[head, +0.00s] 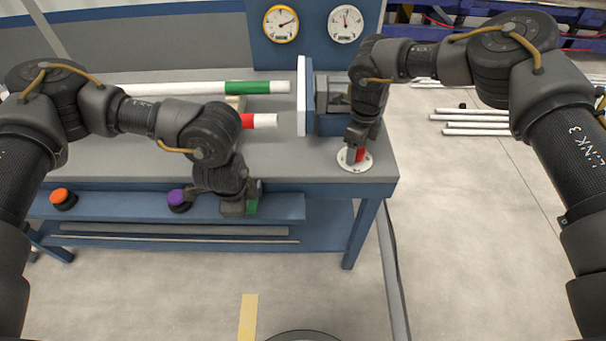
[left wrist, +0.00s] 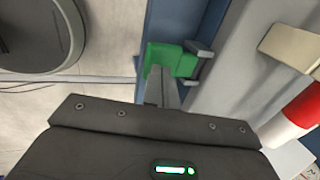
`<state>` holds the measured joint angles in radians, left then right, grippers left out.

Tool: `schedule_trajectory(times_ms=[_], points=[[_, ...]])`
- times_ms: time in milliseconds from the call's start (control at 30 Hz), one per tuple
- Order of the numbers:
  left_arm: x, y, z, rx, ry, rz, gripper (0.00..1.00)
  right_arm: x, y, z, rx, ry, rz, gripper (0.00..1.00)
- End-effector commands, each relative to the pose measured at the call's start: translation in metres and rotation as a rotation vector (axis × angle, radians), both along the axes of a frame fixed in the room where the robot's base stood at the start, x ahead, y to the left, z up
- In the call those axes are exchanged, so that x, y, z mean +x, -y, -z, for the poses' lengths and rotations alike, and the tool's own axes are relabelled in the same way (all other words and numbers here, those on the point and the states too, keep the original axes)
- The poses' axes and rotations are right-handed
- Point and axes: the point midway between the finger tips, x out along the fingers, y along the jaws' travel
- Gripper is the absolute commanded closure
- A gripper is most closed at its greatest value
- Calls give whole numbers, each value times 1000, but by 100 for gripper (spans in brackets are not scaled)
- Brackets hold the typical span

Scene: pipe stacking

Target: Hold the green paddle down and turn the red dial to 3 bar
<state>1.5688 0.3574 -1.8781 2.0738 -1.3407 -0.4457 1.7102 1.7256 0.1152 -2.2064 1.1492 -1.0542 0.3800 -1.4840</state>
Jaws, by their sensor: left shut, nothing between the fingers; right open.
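The green paddle (head: 253,205) sits on the front ledge of the bench, mostly hidden by my left gripper (head: 240,207) in the head view. In the left wrist view the paddle (left wrist: 172,60) sits in a grey bracket, and my shut, empty fingers (left wrist: 160,86) overlap its near edge, seemingly touching. How far it is pressed cannot be told. The red dial (head: 360,156) stands on a round white plate (head: 354,165) at the bench's right front. My right gripper (head: 356,138) is open, pointing down at the dial, its fingers seemingly beside it; the dial's pointer is hidden.
A yellow-rimmed gauge (head: 281,23) and a white gauge (head: 345,23) hang on the back panel; their numbers are unreadable. Orange (head: 62,197) and purple (head: 178,197) knobs sit on the ledge. White pipes with green (head: 248,88) and red (head: 263,121) bands lie on the bench beside a clamp (head: 305,100).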

Motion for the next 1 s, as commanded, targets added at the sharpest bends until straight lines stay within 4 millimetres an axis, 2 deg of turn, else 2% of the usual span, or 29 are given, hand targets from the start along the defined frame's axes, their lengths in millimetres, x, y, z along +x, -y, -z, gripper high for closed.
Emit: schedule_trajectory(times_ms=[333, 700, 1000], points=[[0, 1, 0, 0, 0, 2, 100, 0, 0, -5, 3, -1, 0, 35], [0, 1, 0, 0, 0, 1, 100, -1, -1, -38, 3, -1, -1, 35], [0, 1, 0, 0, 0, 1, 100, -1, -1, -40, 3, -3, 4, 35]])
